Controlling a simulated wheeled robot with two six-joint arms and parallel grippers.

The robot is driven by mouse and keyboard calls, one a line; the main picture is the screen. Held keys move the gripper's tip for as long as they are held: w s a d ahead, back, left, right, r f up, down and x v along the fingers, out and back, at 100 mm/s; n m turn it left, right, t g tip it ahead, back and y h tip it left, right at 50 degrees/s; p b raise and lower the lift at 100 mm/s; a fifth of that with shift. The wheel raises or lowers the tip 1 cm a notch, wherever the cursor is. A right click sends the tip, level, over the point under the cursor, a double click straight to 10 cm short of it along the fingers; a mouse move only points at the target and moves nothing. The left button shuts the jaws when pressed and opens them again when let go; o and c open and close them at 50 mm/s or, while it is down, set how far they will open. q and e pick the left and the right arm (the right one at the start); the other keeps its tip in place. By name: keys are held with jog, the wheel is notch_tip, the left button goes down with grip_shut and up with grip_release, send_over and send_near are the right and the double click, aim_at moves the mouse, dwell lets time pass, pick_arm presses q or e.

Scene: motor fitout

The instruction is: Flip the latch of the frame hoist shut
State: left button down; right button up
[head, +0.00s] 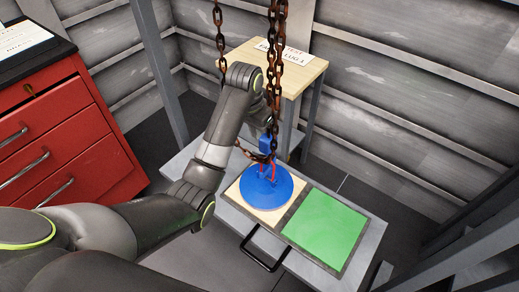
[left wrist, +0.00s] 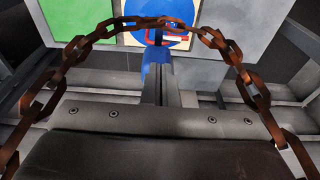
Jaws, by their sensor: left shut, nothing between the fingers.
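The hoist's rusty chains (head: 273,60) hang down to a blue block (head: 266,144), which also shows in the left wrist view (left wrist: 155,58). Below it, thin red parts (head: 268,168) stand over a blue disc (head: 265,190); a red bar also shows in the left wrist view (left wrist: 177,39). I cannot tell whether the latch is open or shut. My left gripper (left wrist: 165,70) is shut and empty, with its fingertips close to the blue block; contact is unclear. In the head view it is partly hidden behind chain. My right gripper is not in view.
The disc lies on a pale wooden square beside a green pad (head: 326,229) on a grey cart (head: 373,245) with a black handle. A small wooden table (head: 305,72) stands behind. A red drawer cabinet (head: 70,130) is at left. Chain loops around my left gripper.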

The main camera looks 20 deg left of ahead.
aim_at(260, 156)
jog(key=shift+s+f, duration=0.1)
